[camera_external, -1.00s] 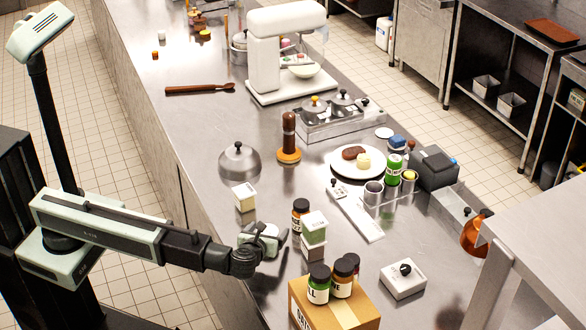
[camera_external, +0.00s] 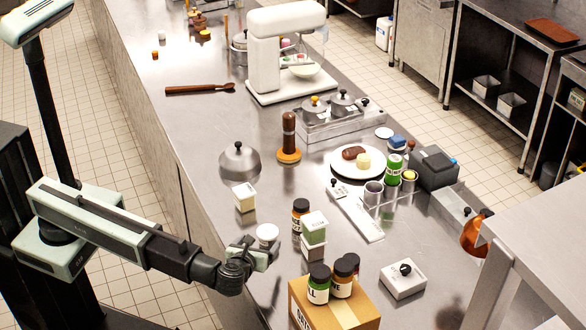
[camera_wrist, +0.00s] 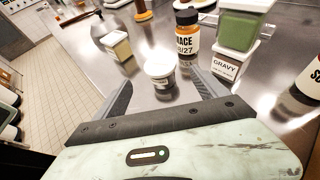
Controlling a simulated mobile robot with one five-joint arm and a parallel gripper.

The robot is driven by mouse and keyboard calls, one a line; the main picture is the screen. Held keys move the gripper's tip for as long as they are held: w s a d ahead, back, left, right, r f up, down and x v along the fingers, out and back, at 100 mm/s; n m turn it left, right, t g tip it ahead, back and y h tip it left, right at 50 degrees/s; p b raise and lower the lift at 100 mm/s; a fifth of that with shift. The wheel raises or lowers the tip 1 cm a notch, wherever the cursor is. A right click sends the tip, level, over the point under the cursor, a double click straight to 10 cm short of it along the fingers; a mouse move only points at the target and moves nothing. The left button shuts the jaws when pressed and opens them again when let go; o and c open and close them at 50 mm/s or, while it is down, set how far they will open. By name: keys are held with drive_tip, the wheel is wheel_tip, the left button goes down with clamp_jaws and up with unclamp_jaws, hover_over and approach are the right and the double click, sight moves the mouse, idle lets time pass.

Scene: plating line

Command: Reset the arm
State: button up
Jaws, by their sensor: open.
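My gripper (camera_external: 252,252) is open and empty over the near left edge of the steel counter (camera_external: 190,110). In the wrist view its two fingers are spread apart. A small jar with a white lid (camera_external: 267,233) stands upright on the counter just beyond the fingertips. The jar (camera_wrist: 160,72) shows between and ahead of the fingers in the wrist view, apparently clear of them. My arm reaches in from the lower left in the external view.
An orange-labelled bottle (camera_external: 300,213) and stacked containers (camera_external: 313,229) stand just right of the jar. A cream-coloured container (camera_external: 244,198) stands behind it. A cardboard box (camera_external: 345,315) holding bottles is at the front. Open floor lies left of the counter.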

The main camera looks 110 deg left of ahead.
drive_tip(key=d+f+n+h+p, duration=0.1)
drive_tip(key=d+n, duration=0.1)
drive_tip(key=d+n+h+p, duration=0.1)
drive_tip(key=d, duration=0.1)
drive_tip(key=s+d+f+n+h+p, duration=0.1)
drive_tip(key=d+n, duration=0.1)
drive_tip(key=shift+s+d+f+n+t+h+p, duration=0.1)
drive_tip(key=shift+d+f+n+t+h+p, duration=0.2)
drive_tip(key=shift+d+h+p, duration=0.1)
drive_tip(key=s+d+f+n+h+p, duration=0.3)
drive_tip(key=d+n+h, duration=0.1)
drive_tip(key=d+n, duration=0.35)
drive_tip(key=s+f+n+h+b, duration=0.4)
drive_tip(key=f+h, duration=0.1)
drive_tip(key=f, duration=0.1)
drive_tip(key=shift+d+f+t+h+b, duration=0.15)
drive_tip(key=shift+f+t+h+b, duration=0.15)
drive_tip(key=shift+f+b, duration=0.1)
drive_tip(key=shift+s, duration=0.1)
